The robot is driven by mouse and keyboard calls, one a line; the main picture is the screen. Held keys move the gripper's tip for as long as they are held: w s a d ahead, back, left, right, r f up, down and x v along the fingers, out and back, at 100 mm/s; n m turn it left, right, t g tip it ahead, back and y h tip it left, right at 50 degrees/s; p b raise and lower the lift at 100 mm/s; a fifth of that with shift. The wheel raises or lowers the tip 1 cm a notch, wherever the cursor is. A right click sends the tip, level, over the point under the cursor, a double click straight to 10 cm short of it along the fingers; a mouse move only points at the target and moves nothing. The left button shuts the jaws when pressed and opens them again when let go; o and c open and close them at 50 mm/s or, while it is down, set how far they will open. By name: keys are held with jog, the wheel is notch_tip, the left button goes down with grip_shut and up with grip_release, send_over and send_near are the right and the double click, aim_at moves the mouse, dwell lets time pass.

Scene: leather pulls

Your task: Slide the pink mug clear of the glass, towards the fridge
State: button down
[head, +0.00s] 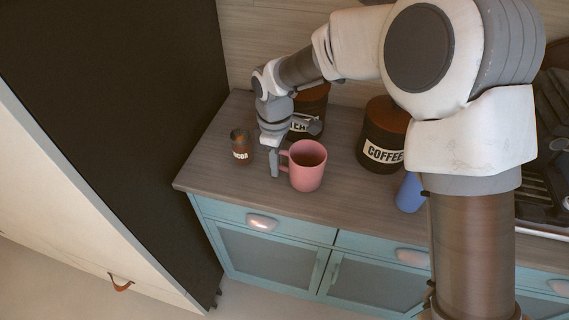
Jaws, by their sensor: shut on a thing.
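The pink mug (308,173) stands upright on the wooden counter, its handle on the left side. My gripper (277,162) points down at the handle and is shut on it; the exact finger contact is small and partly hidden. A blue cup-like thing (410,192) stands to the right near the counter's front edge, partly hidden by my arm. I cannot tell whether it is the glass. A wide gap lies between it and the mug. The fridge (120,120), with a dark side and pale front, stands at the left.
A small brown cocoa container (240,148) stands left of my gripper, on the fridge side. A dark tea canister (308,110) is behind the mug, and a coffee canister (380,135) is behind right. The counter (215,175) is bare at its front left. A stove lies far right.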

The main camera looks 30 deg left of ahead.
aim_at(258, 168)
jog(key=shift+s+a+p, duration=0.2)
jog(key=shift+a, duration=1.05)
jog(key=shift+s+a+p, duration=0.15)
jog(key=shift+s+a, duration=0.05)
jog(key=shift+a, duration=1)
jog(key=c, duration=0.8)
grip_release()
jog(key=shift+r+p, duration=1.15)
jog(key=shift+r, duration=7.6)
jog(key=shift+d, duration=0.15)
